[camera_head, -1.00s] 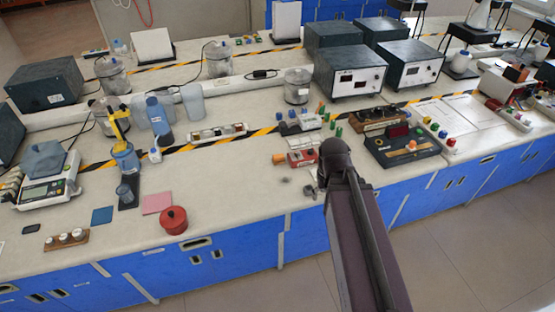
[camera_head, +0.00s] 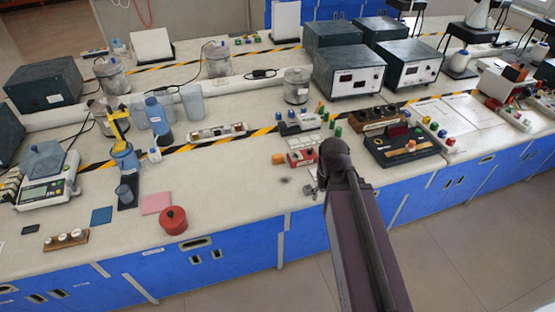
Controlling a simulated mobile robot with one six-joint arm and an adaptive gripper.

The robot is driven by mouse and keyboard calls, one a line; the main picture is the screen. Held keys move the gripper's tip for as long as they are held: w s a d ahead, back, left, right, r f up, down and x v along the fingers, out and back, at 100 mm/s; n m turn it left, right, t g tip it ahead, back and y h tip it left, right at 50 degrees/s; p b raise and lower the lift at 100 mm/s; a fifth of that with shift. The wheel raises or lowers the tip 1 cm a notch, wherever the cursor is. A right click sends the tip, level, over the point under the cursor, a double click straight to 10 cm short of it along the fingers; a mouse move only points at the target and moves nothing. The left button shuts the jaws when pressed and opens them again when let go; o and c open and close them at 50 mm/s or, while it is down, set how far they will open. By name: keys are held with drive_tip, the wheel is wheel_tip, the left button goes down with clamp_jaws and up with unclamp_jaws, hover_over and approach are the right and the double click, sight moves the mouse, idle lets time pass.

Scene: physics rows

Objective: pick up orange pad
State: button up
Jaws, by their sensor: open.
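No pad of a clear orange colour shows. A flat salmon-pink square pad (camera_head: 157,203) lies on the bench near its front edge, and its colour is the closest to orange among the pads. It lies flat and uncovered, just behind and left of a round red pot. My gripper (camera_head: 310,188) shows only as small grey parts beside my dark arm, near the bench's front edge. It is open, well to the right of the pad and apart from it. Most of it is hidden behind my arm.
The red pot (camera_head: 173,220) stands close to the pad's right front corner. A blue pad (camera_head: 102,215) lies to the left, with a blue stand (camera_head: 126,160) between. A small orange knob-like piece (camera_head: 278,158) lies near a red device (camera_head: 301,157). Bench between pot and gripper is mostly clear.

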drive_tip(key=shift+o, duration=0.6)
wheel_tip(320, 180, up, 4)
drive_tip(key=m+p, duration=0.4)
drive_tip(key=m, duration=1.1)
hover_over(277, 156)
drive_tip(key=shift+f, duration=0.2)
drive_tip(key=shift+f+b, duration=0.1)
drive_tip(key=shift+b, duration=0.2)
wheel_tip(277, 156, down, 8)
drive_tip(key=b, duration=0.8)
drive_tip(key=shift+f, duration=0.25)
